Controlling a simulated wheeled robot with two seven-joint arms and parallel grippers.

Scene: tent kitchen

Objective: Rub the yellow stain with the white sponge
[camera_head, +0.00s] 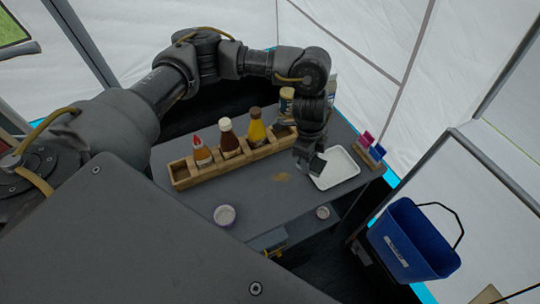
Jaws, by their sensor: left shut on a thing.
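The yellow stain (283,177) is a small yellowish-brown smear on the grey tabletop (262,197). My left gripper (311,164) reaches down just right of the stain, over the left edge of a white tray (341,170). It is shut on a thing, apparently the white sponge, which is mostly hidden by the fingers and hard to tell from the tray. I cannot tell whether it touches the tray. My right gripper is not in view.
A wooden rack (186,173) with several sauce bottles stands behind the stain. A small holder (368,155) is at right.

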